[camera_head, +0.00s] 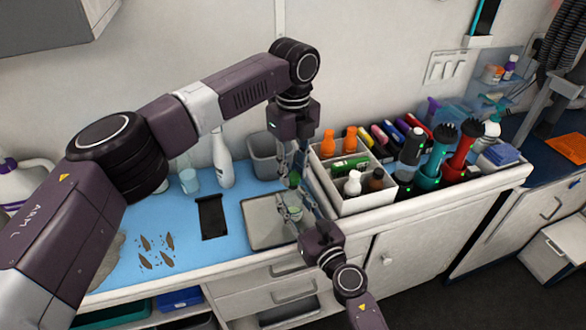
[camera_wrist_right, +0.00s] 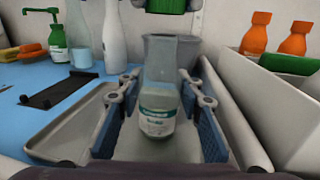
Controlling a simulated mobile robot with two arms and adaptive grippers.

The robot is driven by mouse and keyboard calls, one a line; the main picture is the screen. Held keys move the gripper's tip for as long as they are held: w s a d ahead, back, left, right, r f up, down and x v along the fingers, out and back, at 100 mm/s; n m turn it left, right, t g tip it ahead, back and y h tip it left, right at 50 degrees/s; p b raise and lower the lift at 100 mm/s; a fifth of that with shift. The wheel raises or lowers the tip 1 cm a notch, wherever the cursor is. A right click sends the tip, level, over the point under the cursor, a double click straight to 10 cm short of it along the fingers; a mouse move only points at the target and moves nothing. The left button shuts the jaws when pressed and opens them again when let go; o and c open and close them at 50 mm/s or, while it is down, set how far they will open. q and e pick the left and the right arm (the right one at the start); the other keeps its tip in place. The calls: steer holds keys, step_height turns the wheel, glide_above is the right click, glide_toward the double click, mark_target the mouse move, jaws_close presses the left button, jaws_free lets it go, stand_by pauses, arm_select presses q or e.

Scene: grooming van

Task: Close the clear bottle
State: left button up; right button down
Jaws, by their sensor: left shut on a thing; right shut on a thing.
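The clear bottle (camera_wrist_right: 158,105), with a white and green label, stands upright at the metal tray (camera_wrist_right: 62,138). My right gripper (camera_head: 291,212) is shut around its sides, and its blue finger pads flank the bottle in the wrist view (camera_wrist_right: 160,118). My left gripper (camera_head: 293,172) hangs straight above the bottle, shut on a green cap (camera_head: 294,179). The cap also shows at the top edge of the wrist view (camera_wrist_right: 166,5), apart from the bottle. The left fingertips are small and partly hidden in the head view.
A white organiser (camera_head: 362,207) with several bottles stands close right of the grippers. A grey bin (camera_head: 262,152) is behind. A white bottle (camera_head: 221,162), a cup (camera_head: 189,181) and a black holder (camera_head: 212,216) stand left. Blue mat (camera_head: 185,235) between them is partly free.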

mark_target(293, 202)
arm_select(q)
steer(key=shift+f, duration=0.85)
steer(key=shift+f, duration=0.6)
stand_by(0.3)
steer(key=m, duration=1.3)
steer(key=shift+a, duration=0.1)
steer(key=o, duration=0.7)
